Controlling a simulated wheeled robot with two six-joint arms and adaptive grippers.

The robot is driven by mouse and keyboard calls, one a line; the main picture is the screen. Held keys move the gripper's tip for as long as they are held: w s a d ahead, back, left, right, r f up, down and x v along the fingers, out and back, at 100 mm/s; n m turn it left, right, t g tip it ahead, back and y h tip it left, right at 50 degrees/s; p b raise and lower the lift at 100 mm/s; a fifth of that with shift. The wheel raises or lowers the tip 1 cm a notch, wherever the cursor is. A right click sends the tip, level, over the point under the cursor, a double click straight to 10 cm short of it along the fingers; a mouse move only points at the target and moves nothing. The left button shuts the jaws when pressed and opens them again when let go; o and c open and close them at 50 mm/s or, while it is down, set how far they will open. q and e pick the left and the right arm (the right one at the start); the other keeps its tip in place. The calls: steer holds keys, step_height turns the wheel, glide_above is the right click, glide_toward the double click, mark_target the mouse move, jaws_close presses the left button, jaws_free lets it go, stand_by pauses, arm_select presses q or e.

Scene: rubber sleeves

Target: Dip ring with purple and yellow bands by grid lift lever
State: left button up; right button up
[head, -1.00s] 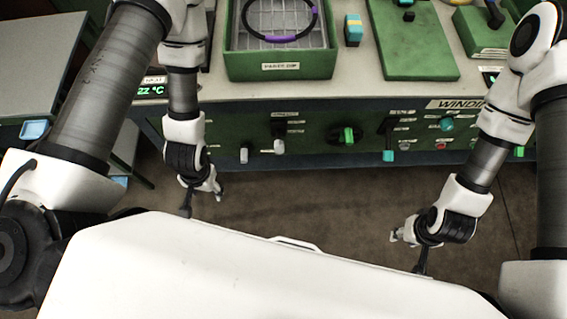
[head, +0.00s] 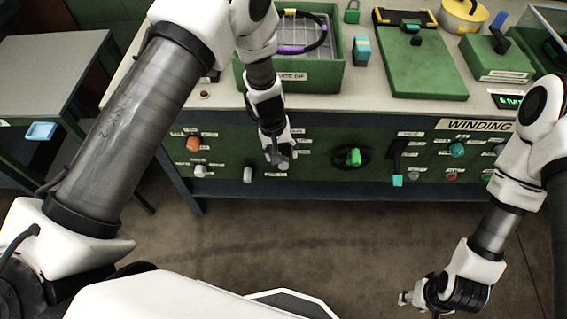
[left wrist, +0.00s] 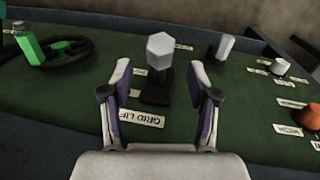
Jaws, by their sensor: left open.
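The ring (head: 291,49), black with purple and yellow bands, lies on the wire grid inside the green dip tub (head: 292,84) in the head view. The grid lift lever (left wrist: 160,50) has a pale hexagonal knob on a dark stem above a "GRID LIF…" label in the left wrist view. My left gripper (left wrist: 161,72) is open, its two fingers on either side of the lever in that view, not closed on it. In the head view my left gripper (head: 279,156) is at the panel and largely hides the lever. My right gripper (head: 406,298) hangs low, away from the panel; its jaws are too small to read.
A green wheel knob (head: 353,157) and a teal-tipped lever (head: 398,180) stand right of the lever on the panel. A pale knob (left wrist: 220,46) and an orange knob (left wrist: 300,116) are close by. A green plate (head: 425,70) lies on the bench.

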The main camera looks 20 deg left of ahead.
mark_target(284, 157)
arm_select(q)
steer(key=f, duration=0.5)
steer(key=shift+w+d+f, duration=0.1)
steer(key=shift+d+f, duration=0.05)
steer(key=shift+d, duration=0.25)
jaws_close()
